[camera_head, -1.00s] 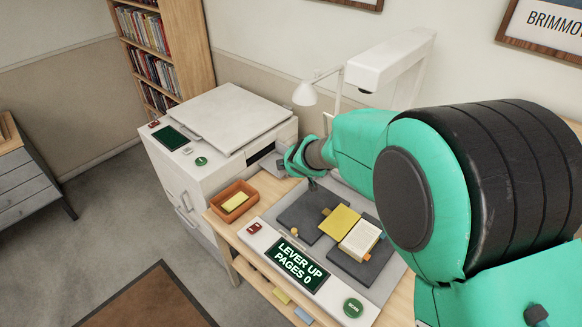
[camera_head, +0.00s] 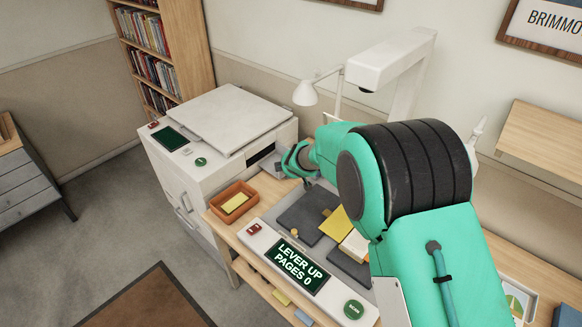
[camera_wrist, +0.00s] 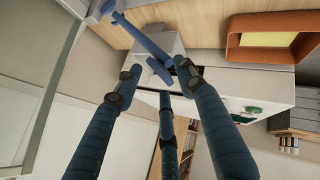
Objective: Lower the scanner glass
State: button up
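The book scanner's white control panel (camera_head: 262,241) lies along the desk front, its display (camera_head: 297,267) reading "LEVER UP PAGES 0". Its dark cradle (camera_head: 299,219) holds an open book (camera_head: 338,226), partly hidden by my arm. My gripper (camera_head: 293,163) is at the cradle's back left, beside the copier. In the wrist view my gripper (camera_wrist: 160,82) has its fingers spread around the end of a blue bar (camera_wrist: 146,38), which looks like the lever; I cannot tell if they touch. A pale-framed pane (camera_wrist: 40,75) at left in the wrist view may be the glass.
A white copier (camera_head: 184,198) stands left of the desk. An orange tray (camera_head: 233,211) with a yellow pad sits at the desk's left end. A white overhead arm (camera_head: 399,65) and a lamp (camera_head: 306,93) stand behind.

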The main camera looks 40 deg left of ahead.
jog(key=shift+f, duration=0.1)
jog(key=shift+c, duration=0.5)
grip_shut()
